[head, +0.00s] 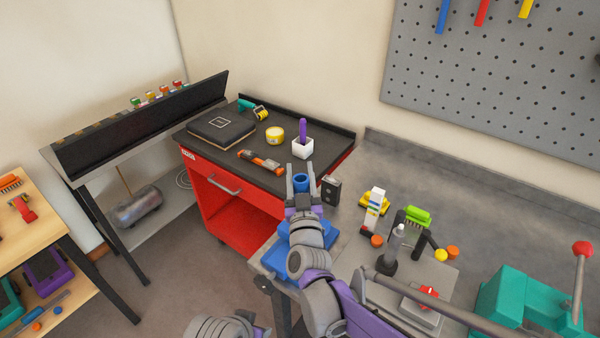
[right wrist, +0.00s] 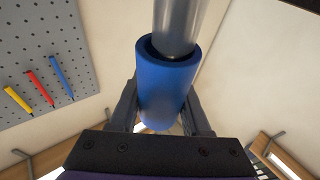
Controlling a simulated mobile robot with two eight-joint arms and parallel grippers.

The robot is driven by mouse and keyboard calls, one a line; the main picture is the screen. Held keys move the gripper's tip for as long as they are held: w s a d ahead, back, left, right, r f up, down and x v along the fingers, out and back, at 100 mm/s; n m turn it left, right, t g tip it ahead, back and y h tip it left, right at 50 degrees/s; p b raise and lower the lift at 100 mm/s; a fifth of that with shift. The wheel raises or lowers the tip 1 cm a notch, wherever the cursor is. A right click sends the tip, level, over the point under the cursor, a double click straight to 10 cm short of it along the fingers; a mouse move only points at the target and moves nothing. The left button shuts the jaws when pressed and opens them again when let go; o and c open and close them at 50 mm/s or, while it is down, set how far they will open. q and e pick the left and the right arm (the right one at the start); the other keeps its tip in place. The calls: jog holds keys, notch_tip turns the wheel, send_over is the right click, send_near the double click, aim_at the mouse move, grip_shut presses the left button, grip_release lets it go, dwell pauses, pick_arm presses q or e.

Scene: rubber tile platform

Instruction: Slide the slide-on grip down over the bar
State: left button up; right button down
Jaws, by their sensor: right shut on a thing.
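My right gripper (head: 302,178) is shut on the slide-on grip (head: 302,186), a short blue tube held between its fingers. In the right wrist view the grip (right wrist: 167,88) is large in the middle, with a finger on each side. The grey bar (right wrist: 178,25) comes from the top edge and meets the grip's open end, with a dark gap around it. The bar appears to be in the grip's mouth; how deep I cannot tell. I cannot make out the bar in the head view. My left gripper is not in view.
A red tool cabinet (head: 226,205) stands behind the grip, carrying a white cup (head: 302,147), yellow tape (head: 275,133) and a dark case (head: 222,128). A blue tray (head: 282,266) lies below my right arm. A teal vise (head: 510,298) and small items crowd the bench at right.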

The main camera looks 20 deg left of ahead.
jog(key=shift+r, duration=0.55)
dwell(1.9)
jog(key=shift+f+b, duration=0.55)
jog(key=shift+f, duration=0.05)
jog(key=shift+c, duration=1.4)
grip_release()
jog(key=shift+s, duration=0.1)
jog(key=b+v, duration=0.1)
jog(key=v, duration=0.9)
jog(key=shift+s+b, duration=0.3)
jog(key=shift+d+f, duration=0.1)
jog(key=shift+d, duration=0.05)
